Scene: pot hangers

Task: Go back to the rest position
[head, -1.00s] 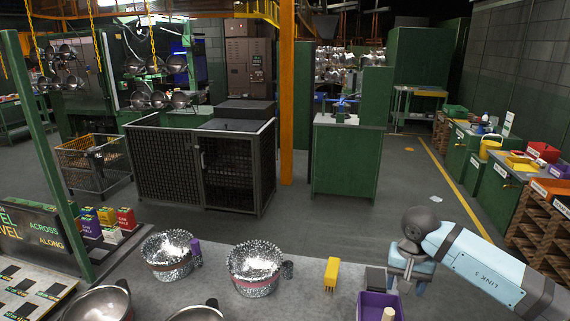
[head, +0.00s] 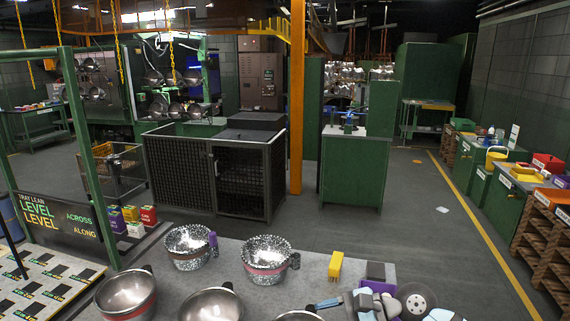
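Part of my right arm shows at the bottom right of the head view, folded low over the near edge of the grey table (head: 345,277). My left gripper is out of view. Two speckled pots (head: 188,262) (head: 265,272) stand upright on the table. Several plain metal pots (head: 126,291) (head: 211,304) stand nearer, some cut by the bottom edge.
A green post (head: 84,150) and a level sign (head: 58,220) stand at left. A mesh cage (head: 245,180) is beyond.

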